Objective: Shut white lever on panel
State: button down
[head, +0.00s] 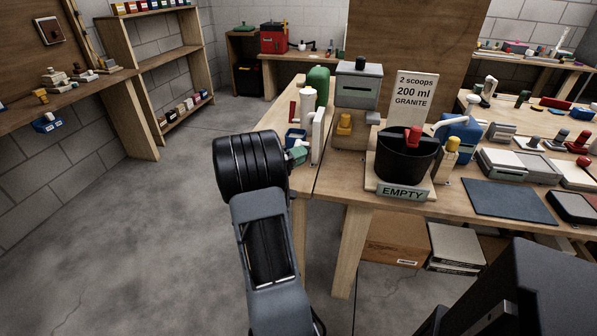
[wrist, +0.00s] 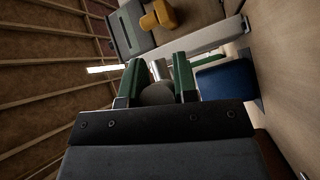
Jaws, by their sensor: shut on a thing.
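The white panel (head: 318,136) stands upright near the left end of the workbench. In the wrist view the panel (wrist: 200,40) shows nearly edge-on beyond the fingers. My gripper (head: 301,155) reaches its face from the left. In the wrist view the green fingers of my gripper (wrist: 157,72) are on both sides of a pale stem with a rounded, shaded grey end, which I take as the white lever (wrist: 156,93). The gripper is shut on it. In the head view the lever is hidden by the gripper.
A grey box with a yellow part (head: 344,122) stands behind the panel. A black bucket (head: 405,160) with an EMPTY label stands to the right. The floor at left is clear.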

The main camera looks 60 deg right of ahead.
jog(key=shift+d+f+m+g+h+b, duration=0.15)
jog(key=shift+f+m+g+h+b, duration=0.5)
jog(key=shift+b, duration=2.15)
jog(key=shift+f+m+b, duration=0.1)
jog(key=shift+m+b, duration=0.15)
jog(key=shift+b, duration=0.15)
jog(key=shift+w+r+m+b, duration=0.1)
jog(key=shift+r+m+b, duration=0.15)
jog(key=shift+b, duration=0.4)
jog(key=c, duration=0.9)
grip_release()
jog(key=v, duration=1.3)
jog(key=shift+w+a+f, duration=0.15)
jog(key=shift+a+f, duration=0.1)
